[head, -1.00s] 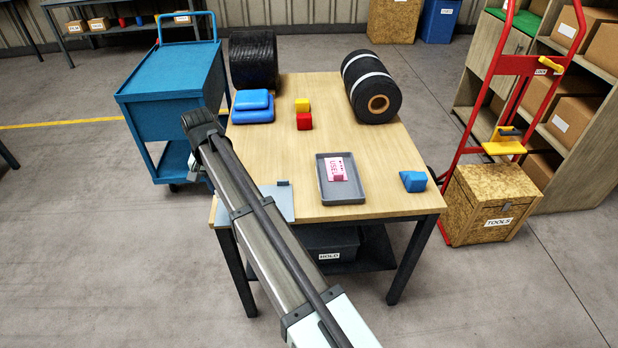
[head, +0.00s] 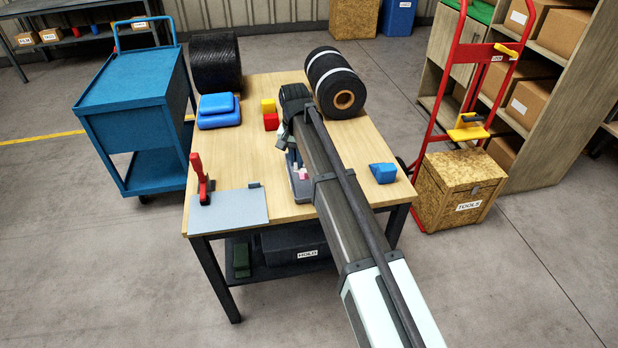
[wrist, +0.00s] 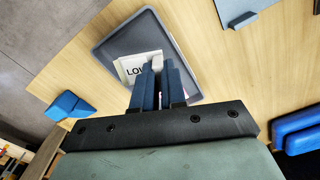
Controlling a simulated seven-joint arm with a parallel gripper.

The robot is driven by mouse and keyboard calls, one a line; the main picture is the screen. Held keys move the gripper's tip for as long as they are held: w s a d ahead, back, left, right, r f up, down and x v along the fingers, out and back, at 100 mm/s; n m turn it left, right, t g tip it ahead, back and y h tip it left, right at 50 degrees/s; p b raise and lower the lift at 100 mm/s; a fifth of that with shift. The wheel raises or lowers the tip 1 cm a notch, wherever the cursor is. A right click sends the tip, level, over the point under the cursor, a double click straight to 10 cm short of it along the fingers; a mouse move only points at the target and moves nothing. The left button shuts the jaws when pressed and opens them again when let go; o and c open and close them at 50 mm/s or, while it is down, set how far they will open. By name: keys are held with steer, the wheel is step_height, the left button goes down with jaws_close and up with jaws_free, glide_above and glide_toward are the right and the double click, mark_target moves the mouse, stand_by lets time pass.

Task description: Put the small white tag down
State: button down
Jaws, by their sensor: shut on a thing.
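A small white tag (wrist: 128,71) with dark letters starting "LO" shows at my fingertips in the wrist view, with a pale block-like tab by it. My gripper (wrist: 157,85) is shut on the tag, over the grey tray (wrist: 98,45). I cannot tell whether the tag touches the tray floor. In the head view my arm hides most of the tray and the gripper; a bit of pink card (head: 301,172) shows there.
A blue wedge (head: 383,173) lies right of the tray. A grey plate (head: 228,208) with a red clamp (head: 200,180) is at the table's front left.

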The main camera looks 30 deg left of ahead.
mark_target(307, 193)
steer(key=w+d, duration=0.1)
steer(key=d, duration=0.2)
steer(key=shift+w, duration=0.35)
steer(key=shift+s+n, duration=0.25)
steer(key=shift+n, duration=0.45)
steer(key=n, duration=0.2)
steer(key=shift+n, duration=0.4)
steer(key=shift+f, duration=5)
steer(key=c, duration=1.2)
jaws_free()
steer(key=shift+f, duration=0.15)
step_height(307, 193, up, 12)
steer(key=shift+r, duration=0.2)
